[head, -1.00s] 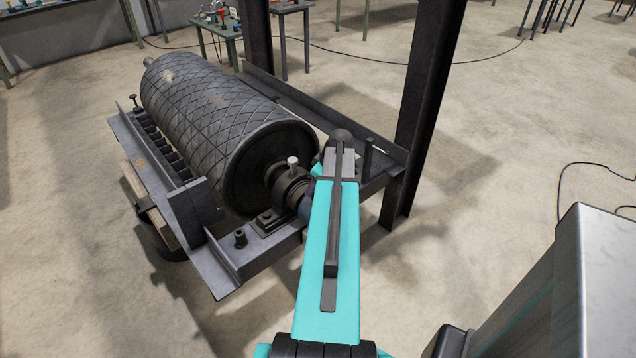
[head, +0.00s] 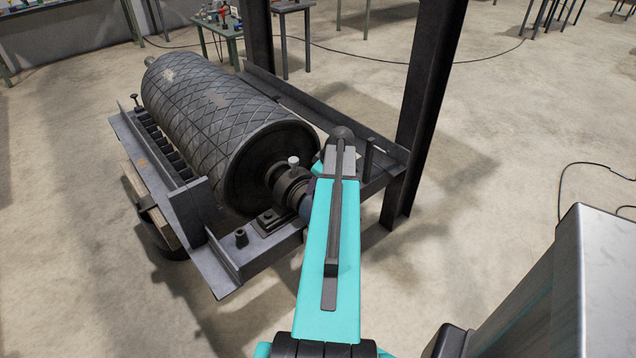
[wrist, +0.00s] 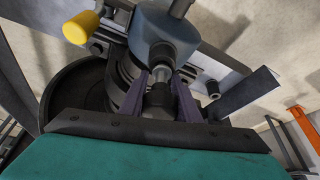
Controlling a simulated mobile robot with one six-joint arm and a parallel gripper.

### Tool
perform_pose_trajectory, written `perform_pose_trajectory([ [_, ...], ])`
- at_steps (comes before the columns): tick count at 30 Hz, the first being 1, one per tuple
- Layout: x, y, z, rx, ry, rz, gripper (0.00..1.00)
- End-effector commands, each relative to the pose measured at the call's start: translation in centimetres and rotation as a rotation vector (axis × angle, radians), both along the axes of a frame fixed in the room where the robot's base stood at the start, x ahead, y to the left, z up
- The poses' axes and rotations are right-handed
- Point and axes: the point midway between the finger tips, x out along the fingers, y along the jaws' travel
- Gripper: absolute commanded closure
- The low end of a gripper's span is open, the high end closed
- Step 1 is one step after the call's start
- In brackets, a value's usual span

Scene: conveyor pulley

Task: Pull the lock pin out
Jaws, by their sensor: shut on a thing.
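In the wrist view, the two dark purple fingers of my gripper (wrist: 162,78) are closed on either side of the lock pin (wrist: 160,72). In the head view, my teal arm reaches to the near end of the pulley roller (head: 225,125) and hides my gripper and the pin. Only a bit of the blue-grey housing (head: 307,203) shows beside the arm.
A yellow knob (wrist: 80,28) stands left of the housing. A bearing block (head: 268,222) with a light-topped fitting (head: 293,162) sits at the roller's near end. The steel frame (head: 265,262) surrounds the roller, and a dark post (head: 425,110) rises at right. Open floor lies right of it.

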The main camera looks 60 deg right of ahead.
Motion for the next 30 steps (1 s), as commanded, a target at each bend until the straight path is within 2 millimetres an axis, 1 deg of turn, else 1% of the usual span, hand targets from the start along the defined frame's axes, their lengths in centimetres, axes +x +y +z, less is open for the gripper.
perform_pose_trajectory([
  [23, 0.01, 0.00, 0.43, 0.000, 0.000, 0.000, 1.00],
  [30, 0.01, 0.00, 1.05, 0.000, 0.000, 0.000, 1.00],
])
